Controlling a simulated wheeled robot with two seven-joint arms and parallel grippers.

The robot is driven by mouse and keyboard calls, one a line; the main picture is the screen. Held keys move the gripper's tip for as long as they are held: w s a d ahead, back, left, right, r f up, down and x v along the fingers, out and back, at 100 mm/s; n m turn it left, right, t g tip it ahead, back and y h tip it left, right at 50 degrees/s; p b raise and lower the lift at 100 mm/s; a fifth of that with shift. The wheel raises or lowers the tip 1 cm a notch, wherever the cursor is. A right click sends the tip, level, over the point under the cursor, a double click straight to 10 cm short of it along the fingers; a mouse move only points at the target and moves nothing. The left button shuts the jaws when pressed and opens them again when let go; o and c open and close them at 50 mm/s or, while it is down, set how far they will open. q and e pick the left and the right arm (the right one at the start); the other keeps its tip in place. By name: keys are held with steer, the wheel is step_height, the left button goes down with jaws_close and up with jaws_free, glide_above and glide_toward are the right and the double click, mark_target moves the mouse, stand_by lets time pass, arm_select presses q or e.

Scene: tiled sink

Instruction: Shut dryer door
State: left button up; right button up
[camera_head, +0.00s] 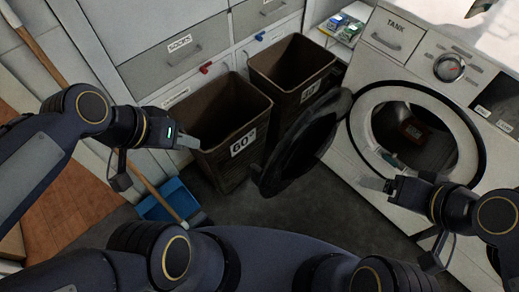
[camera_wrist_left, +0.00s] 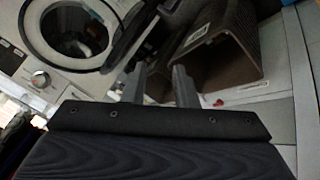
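The dryer (camera_head: 440,110) stands at the right, with its round opening uncovered. Its dark round door (camera_head: 302,148) hangs wide open to the left of the opening. In the left wrist view, the dryer (camera_wrist_left: 52,80) is at the upper left and the dark door (camera_wrist_left: 128,35) is beside its opening. My left gripper (camera_head: 188,141) is over the left bin, well left of the door; its two fingers (camera_wrist_left: 160,82) are apart with nothing between them. My right gripper (camera_head: 376,184) is at the lower left of the dryer opening, right of the door; its finger gap is unclear.
Two brown laundry bins (camera_head: 222,125) (camera_head: 290,70) stand left of the door, the nearer one close to it. A blue dustpan (camera_head: 170,200) lies at the lower left with a wooden handle. Dark floor (camera_head: 320,215) is clear below the door.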

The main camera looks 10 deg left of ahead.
arm_select(q)
steer(key=w+f+m+g+b, duration=0.1)
steer(key=w+f+b, duration=0.2)
steer(key=f, duration=0.1)
steer(key=w+d+f+m+h+b, duration=0.1)
steer(key=w+f+m+b, duration=0.1)
steer(key=f, duration=0.3)
steer(key=w+f+m+g+b, duration=0.1)
steer(key=w+f+b, duration=0.3)
steer(key=w, duration=0.1)
steer(key=shift+w+d+f+m+g+h, duration=0.1)
steer(key=shift+d+f+m+g+h, duration=0.05)
steer(key=shift+f+m+g+h, duration=0.15)
jaws_close()
steer(key=w+d+f+m+g+h+b, duration=0.1)
steer(key=w+d+f+m+b, duration=0.15)
steer(key=w+f+b, duration=0.6)
steer(key=s+d+f, duration=0.3)
steer(key=d+f, duration=0.6)
steer(key=shift+s+f+m+g, duration=0.2)
steer(key=shift+f+m+g, duration=0.1)
steer(key=shift+m, duration=0.15)
arm_select(e)
step_height(320, 180, down, 21)
steer(key=shift+r, duration=0.1)
